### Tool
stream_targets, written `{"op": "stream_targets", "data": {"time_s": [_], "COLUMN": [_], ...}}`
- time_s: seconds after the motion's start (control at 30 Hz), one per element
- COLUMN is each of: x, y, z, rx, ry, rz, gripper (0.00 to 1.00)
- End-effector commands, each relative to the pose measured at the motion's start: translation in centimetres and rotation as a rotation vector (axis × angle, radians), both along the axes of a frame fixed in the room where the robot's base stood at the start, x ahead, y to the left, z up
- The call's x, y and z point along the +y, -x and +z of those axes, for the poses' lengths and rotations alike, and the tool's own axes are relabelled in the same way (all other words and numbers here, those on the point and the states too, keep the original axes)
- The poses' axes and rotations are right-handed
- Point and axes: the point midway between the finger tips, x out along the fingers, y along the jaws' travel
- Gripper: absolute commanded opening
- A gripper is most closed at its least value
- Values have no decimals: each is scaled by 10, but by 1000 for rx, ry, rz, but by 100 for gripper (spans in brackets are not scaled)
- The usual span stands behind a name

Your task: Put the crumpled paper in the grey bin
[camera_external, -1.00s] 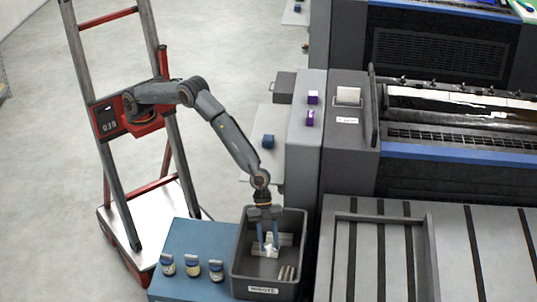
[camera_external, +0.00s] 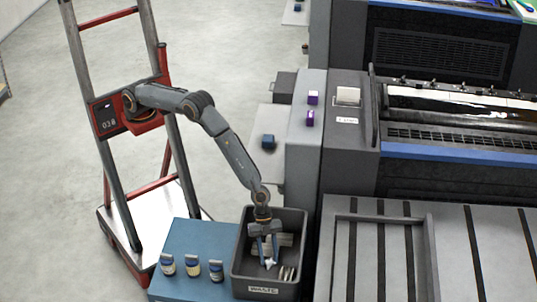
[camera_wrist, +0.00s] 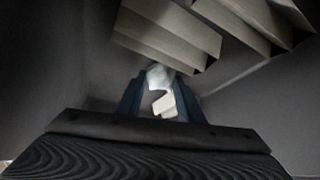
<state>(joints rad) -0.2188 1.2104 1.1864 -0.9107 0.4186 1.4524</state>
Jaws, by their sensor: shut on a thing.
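The crumpled paper (camera_external: 268,263) is a small white lump low inside the grey bin (camera_external: 240,262). My gripper (camera_external: 268,256) reaches down into the bin from above. Its two blue fingers are shut on the paper. In the wrist view the paper (camera_wrist: 158,88) shows white between the fingertips (camera_wrist: 158,95), and the dark bin wall (camera_wrist: 60,75) surrounds it. I cannot tell whether the paper touches the bin floor.
Pale strips or blocks (camera_wrist: 165,35) lie in the bin near the fingers. Several small jars (camera_external: 192,266) stand on the blue cabinet (camera_external: 200,240) left of the bin. The grey printing press (camera_external: 350,180) is close on the right.

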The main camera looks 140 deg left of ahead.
Motion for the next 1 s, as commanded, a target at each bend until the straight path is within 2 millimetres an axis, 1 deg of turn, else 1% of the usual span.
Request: {"op": "stream_targets", "data": {"time_s": [0.03, 0.07, 0.1, 0.17, 0.43, 0.57, 0.9, 1.0], "x": [0, 0, 0, 0, 0, 0, 8, 9], "y": [0, 0, 0, 0, 0, 0, 17, 20], "z": [-3, -3, -2, -2, -2, 2, 31, 35], "rx": [0, 0, 0, 0, 0, 0, 0, 0], "ry": [0, 0, 0, 0, 0, 0, 0, 0], "rz": [0, 0, 0, 0, 0, 0, 2, 1], "gripper": [14, 36, 42, 51, 51, 51, 51, 51]}}
